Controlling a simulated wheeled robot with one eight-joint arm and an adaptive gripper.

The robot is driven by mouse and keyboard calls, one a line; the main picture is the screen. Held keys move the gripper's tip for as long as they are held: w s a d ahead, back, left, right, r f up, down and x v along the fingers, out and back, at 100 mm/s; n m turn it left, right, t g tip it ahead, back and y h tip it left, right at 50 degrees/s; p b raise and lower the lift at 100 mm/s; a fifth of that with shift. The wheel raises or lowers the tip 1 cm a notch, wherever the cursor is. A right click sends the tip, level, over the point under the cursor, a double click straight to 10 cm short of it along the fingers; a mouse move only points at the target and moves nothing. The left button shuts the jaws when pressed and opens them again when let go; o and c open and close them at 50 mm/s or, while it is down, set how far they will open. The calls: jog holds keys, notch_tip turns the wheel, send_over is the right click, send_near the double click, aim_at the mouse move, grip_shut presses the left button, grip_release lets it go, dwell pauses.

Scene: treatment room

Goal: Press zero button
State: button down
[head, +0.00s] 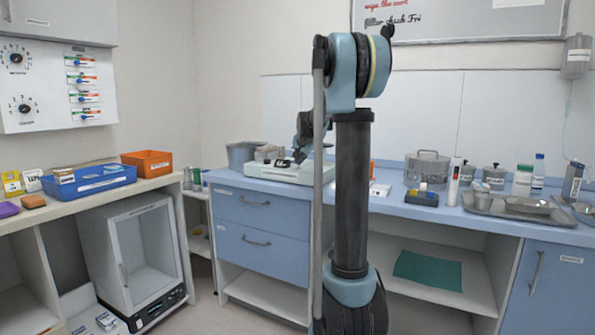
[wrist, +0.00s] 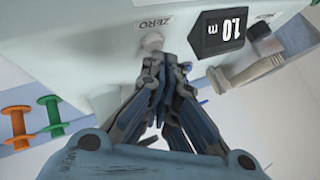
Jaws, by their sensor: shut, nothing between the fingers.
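The zero button (wrist: 152,41) is a small pale round knob beside a printed "ZERO" label on a pale device (wrist: 90,35). My gripper (wrist: 178,69) is shut and empty, its fingertips close to the button, just below and right of it in the wrist view. I cannot tell whether they touch it. A black marker reading "1.0 m" (wrist: 222,32) sits right of the button. In the head view the pale device (head: 283,173) stands on the blue counter, with my gripper (head: 300,150) over it, partly hidden by my arm. The button is too small to make out there.
An orange spool (wrist: 17,122) and a green spool (wrist: 51,129) lie at the left of the wrist view. A grey bin (head: 241,154) stands behind the device. A steel pot (head: 427,170) and a tray (head: 482,207) stand further right on the counter.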

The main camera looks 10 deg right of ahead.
jog(key=shift+f, duration=0.4)
dwell(0.5)
jog(key=shift+r, duration=0.85)
jog(key=shift+r, duration=0.1)
jog(key=shift+r, duration=2.4)
